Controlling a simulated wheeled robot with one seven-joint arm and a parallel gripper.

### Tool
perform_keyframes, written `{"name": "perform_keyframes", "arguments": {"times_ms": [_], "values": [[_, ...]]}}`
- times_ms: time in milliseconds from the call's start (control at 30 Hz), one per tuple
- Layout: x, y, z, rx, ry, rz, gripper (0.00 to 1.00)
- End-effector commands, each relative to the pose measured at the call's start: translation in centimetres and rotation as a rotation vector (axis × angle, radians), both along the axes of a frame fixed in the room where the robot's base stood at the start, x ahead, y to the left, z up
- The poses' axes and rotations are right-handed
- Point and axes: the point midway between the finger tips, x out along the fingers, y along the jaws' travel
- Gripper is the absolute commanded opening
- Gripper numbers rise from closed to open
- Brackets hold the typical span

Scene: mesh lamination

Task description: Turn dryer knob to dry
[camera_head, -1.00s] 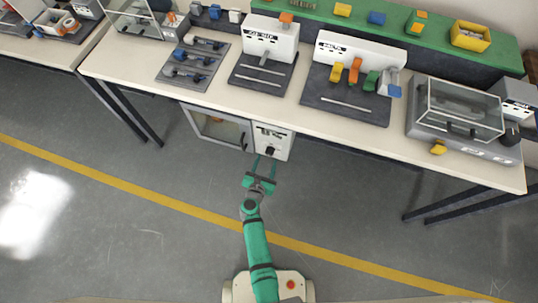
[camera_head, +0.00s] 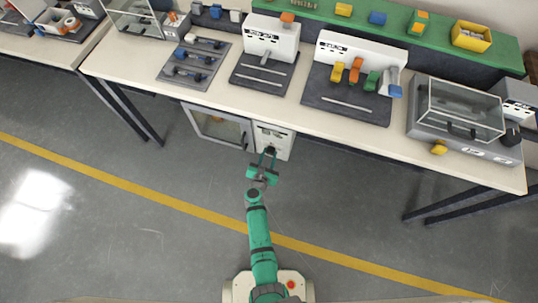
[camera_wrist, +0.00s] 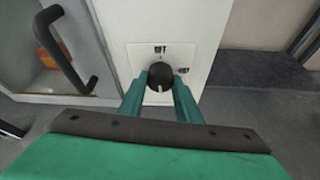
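The dryer knob (camera_wrist: 161,74) is a round black knob on a light square plate on the white panel of the dryer. Its white mark points down. One small label sits above the knob and another to its right; their text is too small to read. My gripper (camera_wrist: 161,80) has one green finger on each side of the knob, close against it. In the head view my gripper (camera_head: 269,152) reaches the white dryer panel (camera_head: 281,136) under the table, and its fingers hide most of the knob.
The dryer door (camera_wrist: 50,60) with a dark curved handle (camera_wrist: 62,48) is left of the panel. The tabletop (camera_head: 320,122) overhangs above, carrying several stations. A table leg (camera_head: 440,208) stands far right. The floor around my arm is clear.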

Motion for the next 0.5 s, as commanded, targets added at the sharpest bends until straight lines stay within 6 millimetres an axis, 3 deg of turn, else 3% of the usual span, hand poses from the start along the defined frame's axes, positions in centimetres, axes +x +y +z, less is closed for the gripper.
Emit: {"name": "perform_keyframes", "arguments": {"times_ms": [500], "values": [[0.15,0.08,0.10,-0.153,0.048,-0.002,0.08]]}}
